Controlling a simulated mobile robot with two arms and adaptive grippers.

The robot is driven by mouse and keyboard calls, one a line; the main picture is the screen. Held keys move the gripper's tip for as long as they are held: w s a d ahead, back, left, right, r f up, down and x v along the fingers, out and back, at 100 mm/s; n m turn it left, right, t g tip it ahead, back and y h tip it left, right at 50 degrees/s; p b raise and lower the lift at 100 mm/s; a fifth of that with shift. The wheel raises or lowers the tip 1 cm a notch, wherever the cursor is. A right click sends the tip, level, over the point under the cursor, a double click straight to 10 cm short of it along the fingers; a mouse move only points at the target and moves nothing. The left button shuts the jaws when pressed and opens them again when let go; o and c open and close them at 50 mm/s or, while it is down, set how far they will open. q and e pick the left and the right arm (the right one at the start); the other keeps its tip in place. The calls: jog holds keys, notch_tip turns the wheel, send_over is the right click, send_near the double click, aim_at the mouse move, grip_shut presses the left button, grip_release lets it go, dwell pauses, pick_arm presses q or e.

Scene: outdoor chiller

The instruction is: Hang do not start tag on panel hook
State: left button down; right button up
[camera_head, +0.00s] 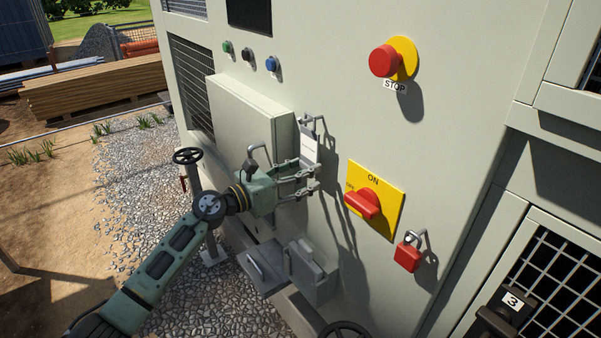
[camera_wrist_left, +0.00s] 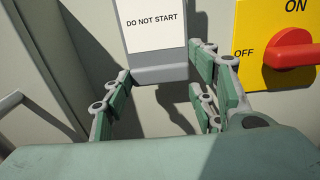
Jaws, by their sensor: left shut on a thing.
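The do not start tag (camera_head: 309,146) is a white card with a grey lower edge, upright near the cabinet face. Its printed lower part shows in the left wrist view (camera_wrist_left: 156,42); its top is cut off there. My left gripper (camera_head: 304,177) is shut on the tag's lower part, with a finger on each side (camera_wrist_left: 160,78). The panel hook (camera_head: 318,118) is a small bent metal piece at the tag's top. I cannot tell whether the tag is on the hook or only beside it. My right gripper is not in view.
To the right are a red rotary switch on a yellow plate (camera_head: 394,206), a red padlock (camera_head: 407,257) and a red stop button (camera_head: 382,61). A grey box door (camera_head: 240,125) stands out left of the tag. A grey open-lidded box (camera_head: 312,275) sits below.

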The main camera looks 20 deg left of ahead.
pick_arm(q)
jog(key=c, duration=0.6)
grip_release()
jog(key=shift+c, duration=0.2)
jog(key=o, duration=0.5)
jog(key=shift+f+b, duration=0.7)
jog(key=shift+b, duration=0.1)
